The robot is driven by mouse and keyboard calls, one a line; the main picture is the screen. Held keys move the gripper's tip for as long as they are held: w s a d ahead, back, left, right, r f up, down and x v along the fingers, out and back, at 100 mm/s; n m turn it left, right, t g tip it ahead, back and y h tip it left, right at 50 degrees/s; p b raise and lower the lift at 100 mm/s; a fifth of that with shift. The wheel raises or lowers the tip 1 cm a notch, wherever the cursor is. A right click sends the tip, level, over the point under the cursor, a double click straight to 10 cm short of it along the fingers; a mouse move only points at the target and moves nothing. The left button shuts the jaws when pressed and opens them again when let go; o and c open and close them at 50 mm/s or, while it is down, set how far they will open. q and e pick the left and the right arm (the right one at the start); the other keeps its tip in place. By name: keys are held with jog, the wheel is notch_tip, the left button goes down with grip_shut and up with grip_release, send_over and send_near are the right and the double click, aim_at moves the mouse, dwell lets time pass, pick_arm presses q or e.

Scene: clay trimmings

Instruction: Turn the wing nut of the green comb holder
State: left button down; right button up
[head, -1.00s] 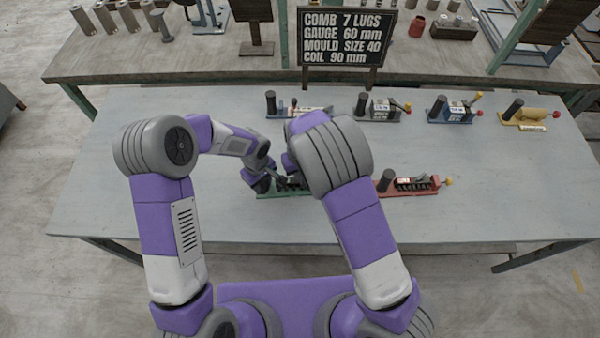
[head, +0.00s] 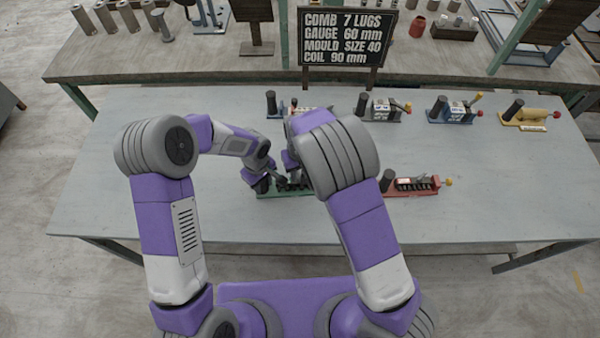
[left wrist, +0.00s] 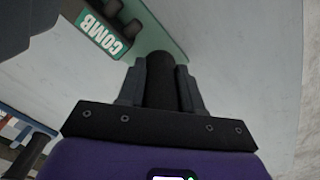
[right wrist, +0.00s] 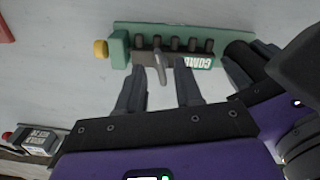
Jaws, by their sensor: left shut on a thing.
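The green comb holder (head: 270,194) lies on the pale table, partly hidden by my arms in the head view. In the right wrist view its green base (right wrist: 215,30) carries a row of dark lugs, a "COMB" label and a yellow knob (right wrist: 100,48). A grey wing nut (right wrist: 160,65) stands at the near side of the lug row. My left gripper (left wrist: 160,75) is shut on the holder's dark upright handle (left wrist: 160,80). My right gripper (right wrist: 160,85) is open, its fingertips spread to either side of the wing nut; contact is not clear.
A red comb holder (head: 420,190) lies just right of my right arm. Several other holders stand along the table's far side, including a blue one (head: 452,112) and a yellow one (head: 532,117). A black sign (head: 345,38) stands behind. The table's right front is clear.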

notch_tip(320, 180, up, 10)
jog(key=shift+r, duration=0.25)
dwell(0.3)
pick_arm(q)
jog(key=c, duration=0.7)
grip_release()
jog(key=shift+o, duration=0.2)
jog(key=shift+r, duration=0.1)
